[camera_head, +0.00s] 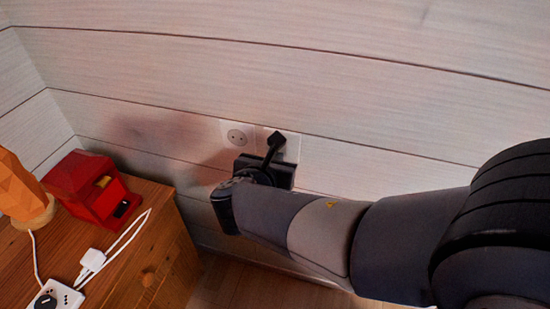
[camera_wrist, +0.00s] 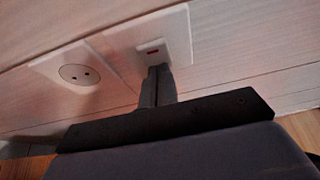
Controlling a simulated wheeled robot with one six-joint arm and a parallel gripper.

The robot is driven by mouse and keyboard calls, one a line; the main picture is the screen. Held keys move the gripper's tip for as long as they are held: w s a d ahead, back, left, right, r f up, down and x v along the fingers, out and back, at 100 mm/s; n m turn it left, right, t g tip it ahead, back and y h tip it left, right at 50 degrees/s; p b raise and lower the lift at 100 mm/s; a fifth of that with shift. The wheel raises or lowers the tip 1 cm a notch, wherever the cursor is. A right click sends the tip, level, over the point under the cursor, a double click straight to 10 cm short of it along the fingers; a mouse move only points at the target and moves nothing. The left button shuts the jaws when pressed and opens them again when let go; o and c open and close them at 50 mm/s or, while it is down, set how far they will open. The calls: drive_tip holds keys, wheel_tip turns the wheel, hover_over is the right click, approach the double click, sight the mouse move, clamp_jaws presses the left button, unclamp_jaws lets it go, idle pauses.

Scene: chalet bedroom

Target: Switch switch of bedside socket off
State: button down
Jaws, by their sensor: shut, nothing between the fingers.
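The bedside socket is a white wall plate with a round two-hole outlet (camera_head: 237,137), which also shows in the wrist view (camera_wrist: 80,75). In the head view the switch plate (camera_head: 292,146) is partly hidden behind my gripper (camera_head: 276,138). My gripper is shut and empty.
A wooden bedside table (camera_head: 160,245) stands at the lower left. On it are a red box-like object (camera_head: 90,185), an orange faceted object (camera_head: 20,190) and a white power strip (camera_head: 60,297) with plugs and cables. The plank wall around the plates is bare.

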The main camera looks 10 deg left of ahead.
drive_tip(key=shift+r, duration=0.15)
drive_tip(key=shift+w+r+p, duration=0.1)
drive_tip(key=shift+r+p, duration=0.7)
drive_tip(key=shift+p, duration=0.05)
drive_tip(key=shift+f, duration=0.1)
drive_tip(key=p+v, duration=0.3)
drive_tip(key=v, duration=0.7)
drive_tip(key=shift+s+p, duration=0.35)
drive_tip(key=shift+s, duration=0.05)
